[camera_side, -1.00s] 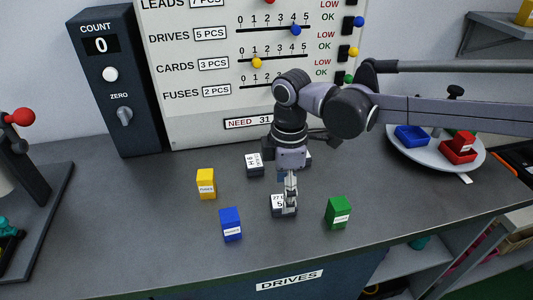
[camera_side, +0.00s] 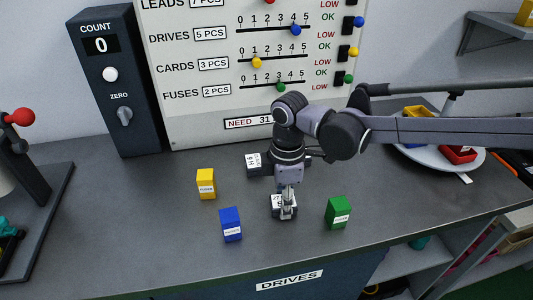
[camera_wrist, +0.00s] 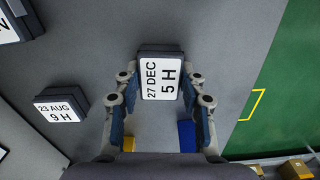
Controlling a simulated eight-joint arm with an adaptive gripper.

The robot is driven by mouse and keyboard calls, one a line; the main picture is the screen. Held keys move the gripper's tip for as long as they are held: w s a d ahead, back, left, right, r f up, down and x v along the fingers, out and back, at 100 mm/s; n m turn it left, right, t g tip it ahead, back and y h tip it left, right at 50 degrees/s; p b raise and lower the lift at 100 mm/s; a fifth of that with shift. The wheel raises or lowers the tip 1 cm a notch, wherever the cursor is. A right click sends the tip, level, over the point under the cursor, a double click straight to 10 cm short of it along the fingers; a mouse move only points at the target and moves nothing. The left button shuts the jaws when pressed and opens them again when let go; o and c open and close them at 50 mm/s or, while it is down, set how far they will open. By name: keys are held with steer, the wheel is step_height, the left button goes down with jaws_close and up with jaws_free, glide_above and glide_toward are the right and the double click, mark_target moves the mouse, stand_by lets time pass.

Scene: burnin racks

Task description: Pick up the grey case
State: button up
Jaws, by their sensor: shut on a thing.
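A dark grey case (camera_side: 277,208) with a white label stands on the grey bench between the blue and green blocks in the side view. In the wrist view the case (camera_wrist: 161,78) lies between my fingers, its label reading "27 DEC 5 H". My gripper (camera_side: 287,207) points down over it and is shut on it, one finger at each side in the wrist view (camera_wrist: 160,98). The case appears to rest on the bench. The fingers hide part of it in the side view.
Another labelled grey case (camera_side: 254,164) stands behind; a "23 AUG 9 H" case (camera_wrist: 62,104) shows in the wrist view. A yellow block (camera_side: 206,184), a blue block (camera_side: 231,225) and a green block (camera_side: 338,212) stand nearby. A round tray (camera_side: 433,161) is at right.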

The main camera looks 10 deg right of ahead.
steer(key=shift+r, duration=0.1)
steer(key=shift+r, duration=0.65)
step_height(320, 180, up, 3)
steer(key=w+d+r, duration=0.2)
steer(key=d+r, duration=0.4)
steer(key=d, duration=0.6)
steer(key=w+d+n, duration=0.1)
steer(key=w+d, duration=0.3)
steer(key=d, duration=0.6)
steer(key=w+d, duration=0.4)
steer(key=d, duration=0.7)
steer(key=w+a+f, duration=0.1)
steer(key=a+f, duration=0.1)
steer(key=a, duration=0.1)
steer(key=w+a+f, duration=0.1)
steer(key=a+f, duration=0.1)
steer(key=a, duration=0.2)
steer(key=w+a+f, duration=0.2)
steer(key=a, duration=0.2)
steer(key=shift+f, duration=2.1)
steer(key=shift+f, duration=0.15)
